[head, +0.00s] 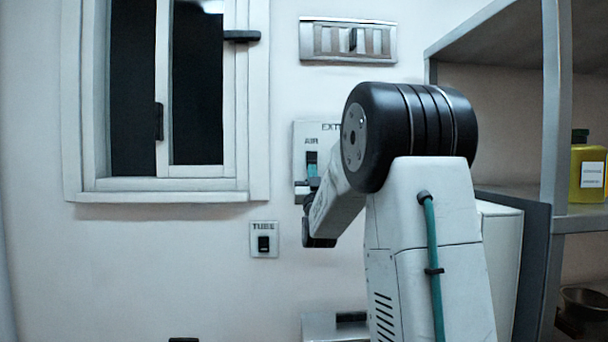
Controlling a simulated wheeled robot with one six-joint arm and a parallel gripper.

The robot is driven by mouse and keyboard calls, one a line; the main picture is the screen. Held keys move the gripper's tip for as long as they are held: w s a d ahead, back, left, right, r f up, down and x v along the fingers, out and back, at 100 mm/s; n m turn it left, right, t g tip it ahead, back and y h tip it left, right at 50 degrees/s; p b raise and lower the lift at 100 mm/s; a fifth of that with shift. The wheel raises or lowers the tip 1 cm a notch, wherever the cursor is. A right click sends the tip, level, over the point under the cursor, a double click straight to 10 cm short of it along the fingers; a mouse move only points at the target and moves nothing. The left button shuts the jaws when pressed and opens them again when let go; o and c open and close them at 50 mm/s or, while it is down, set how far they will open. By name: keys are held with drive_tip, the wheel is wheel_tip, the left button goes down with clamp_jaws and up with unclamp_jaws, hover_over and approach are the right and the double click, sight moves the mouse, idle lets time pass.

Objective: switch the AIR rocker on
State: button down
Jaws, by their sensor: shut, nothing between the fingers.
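The AIR rocker (311,158) is on a pale wall panel (299,160) lettered "EXT…", whose right part is hidden behind my arm. My arm rises in front of the panel and bends down to the left.
A separate switch plate labelled "TUBE" (263,239) is lower left on the wall. A window (165,100) is at left, and a vent plate (348,41) is above. At right, a grey shelf unit (556,120) holds a yellow bottle (587,170). The wall below the window is clear.

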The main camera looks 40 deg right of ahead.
drive_tip(key=v, duration=1.3)
drive_tip(key=shift+s, duration=0.2)
drive_tip(key=shift+d, duration=0.1)
